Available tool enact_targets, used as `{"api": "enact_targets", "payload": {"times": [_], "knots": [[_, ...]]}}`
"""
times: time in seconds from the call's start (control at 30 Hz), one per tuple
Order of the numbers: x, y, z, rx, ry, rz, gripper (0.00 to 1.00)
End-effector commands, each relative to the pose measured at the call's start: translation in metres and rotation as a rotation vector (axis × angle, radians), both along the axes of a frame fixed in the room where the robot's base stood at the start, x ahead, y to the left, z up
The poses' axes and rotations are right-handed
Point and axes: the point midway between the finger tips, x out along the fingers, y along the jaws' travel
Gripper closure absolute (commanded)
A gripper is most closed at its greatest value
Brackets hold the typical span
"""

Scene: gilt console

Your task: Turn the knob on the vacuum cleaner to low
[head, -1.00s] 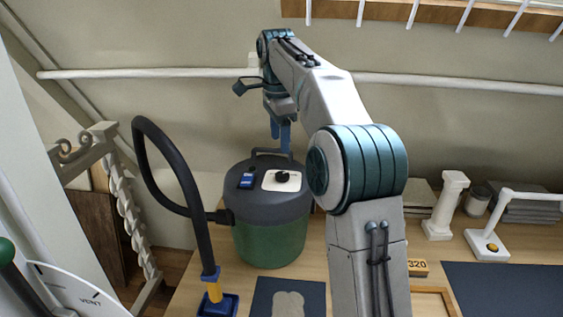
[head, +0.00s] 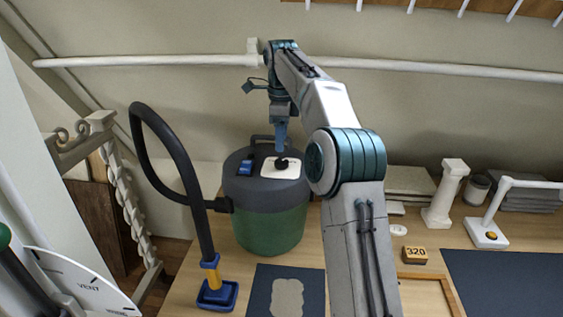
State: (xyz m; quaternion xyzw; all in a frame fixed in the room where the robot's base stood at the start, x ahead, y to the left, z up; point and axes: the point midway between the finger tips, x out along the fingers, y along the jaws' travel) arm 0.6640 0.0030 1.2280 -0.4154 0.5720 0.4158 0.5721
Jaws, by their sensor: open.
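The vacuum cleaner (head: 270,230) stands on the wooden table, with a green drum and a dark grey lid. A black knob (head: 282,164) sits on a white plate (head: 268,173) on top of the lid. The knob's pointer is too small to read, and I cannot make out a low mark. My gripper (head: 281,151) points down from above, its blue fingers at the knob; I cannot tell whether they touch it. The gripper is open. A blue switch (head: 245,167) is on the lid left of the plate.
A black hose (head: 190,180) loops up at the left and ends in a blue nozzle (head: 217,295). A dark mat (head: 262,300) lies in front. At the right are a white column (head: 445,195), a white lamp (head: 485,232) and a "320" block (head: 414,255).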

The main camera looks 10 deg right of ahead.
Motion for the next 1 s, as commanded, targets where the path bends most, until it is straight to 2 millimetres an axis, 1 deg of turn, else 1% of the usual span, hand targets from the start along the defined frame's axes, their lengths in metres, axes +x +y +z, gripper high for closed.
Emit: {"api": "enact_targets", "payload": {"times": [0.03,0.2,0.4,0.53,0.8,0.83,0.87,0.9,0.97,1.0], "knots": [[-0.001,-0.001,-0.012,-0.001,0.003,-0.001,0.43],[-0.001,-0.001,-0.038,-0.001,0.003,0.000,0.43],[-0.001,0.000,-0.059,0.000,0.001,0.000,0.43],[0.000,0.000,-0.065,0.000,0.000,0.000,0.43],[0.000,0.000,-0.065,0.000,-0.001,0.000,0.43],[0.000,0.000,-0.065,0.000,-0.001,0.000,0.49],[0.000,0.000,-0.066,0.000,-0.001,0.000,0.57],[0.000,0.000,-0.065,0.000,-0.001,0.000,0.68],[0.000,0.000,-0.065,0.000,0.000,0.000,0.85],[0.000,0.000,-0.066,0.000,0.000,0.000,0.88]]}}
